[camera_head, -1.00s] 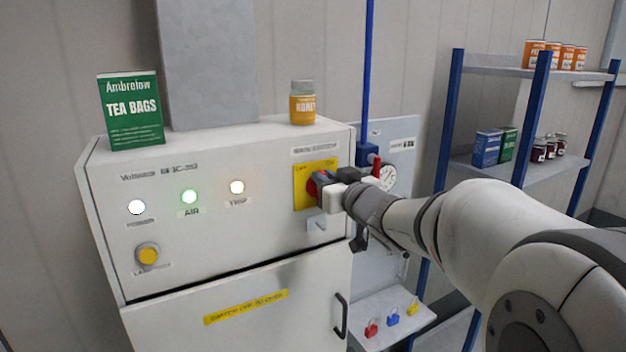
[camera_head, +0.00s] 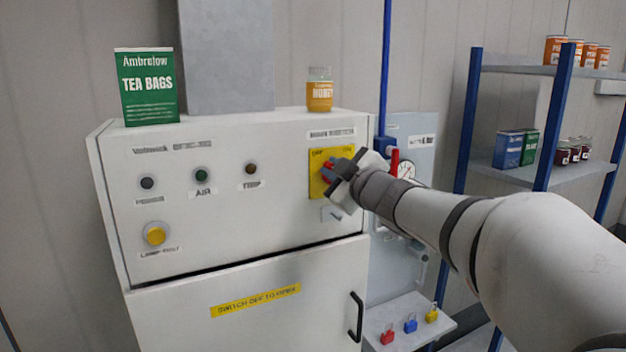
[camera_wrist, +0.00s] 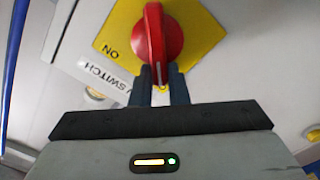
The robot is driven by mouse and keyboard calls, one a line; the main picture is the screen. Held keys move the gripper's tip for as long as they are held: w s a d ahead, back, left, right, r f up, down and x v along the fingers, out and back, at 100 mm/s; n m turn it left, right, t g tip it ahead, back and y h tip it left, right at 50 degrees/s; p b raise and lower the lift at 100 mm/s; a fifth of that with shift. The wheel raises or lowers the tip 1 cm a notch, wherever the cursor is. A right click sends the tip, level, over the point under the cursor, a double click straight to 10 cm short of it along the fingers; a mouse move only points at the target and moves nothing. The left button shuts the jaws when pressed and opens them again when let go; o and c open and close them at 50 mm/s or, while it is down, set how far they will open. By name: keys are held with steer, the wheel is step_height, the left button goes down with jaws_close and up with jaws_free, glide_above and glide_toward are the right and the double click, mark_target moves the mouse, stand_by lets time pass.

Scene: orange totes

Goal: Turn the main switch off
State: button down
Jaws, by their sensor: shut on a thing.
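The main switch is a red rotary knob (camera_head: 328,171) on a yellow plate (camera_head: 319,187) at the upper right of the white cabinet's front. My gripper (camera_head: 335,172) is at the knob and tilted against the panel, hiding part of it. In the wrist view the red knob (camera_wrist: 153,35) stands upright in the picture. Its lower end, with a white mark, sits between the two dark fingers of my gripper (camera_wrist: 160,80), which are shut on it. The word ON shows to the left of the knob; the plate below it is mostly hidden.
The power lamp (camera_head: 147,183), air lamp (camera_head: 201,175) and trip lamp (camera_head: 251,169) are dark. A tea box (camera_head: 148,88) and honey jar (camera_head: 319,92) stand on the cabinet. A blue pipe (camera_head: 385,70) and gauge (camera_head: 406,171) are close to my arm. Padlocks (camera_head: 410,324) sit below.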

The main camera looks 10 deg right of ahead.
steer(key=shift+s+a+f+n+b, duration=0.15)
steer(key=shift+f+n+b, duration=0.25)
steer(key=shift+n+b, duration=0.85)
steer(key=shift+w+a+f+n+b, duration=0.15)
steer(key=shift+f+n+b, duration=0.2)
steer(key=shift+n+b, duration=0.95)
steer(key=shift+s+a+f+n+b, duration=0.15)
steer(key=shift+f+n+b, duration=0.4)
steer(key=shift+n, duration=1.3)
steer(key=shift+r, duration=0.1)
steer(key=c, duration=1.4)
jaws_free()
steer(key=shift+r, duration=0.1)
steer(key=shift+s, duration=0.1)
steer(key=v, duration=0.7)
steer(key=shift+s+d, duration=0.15)
steer(key=shift+s, duration=0.15)
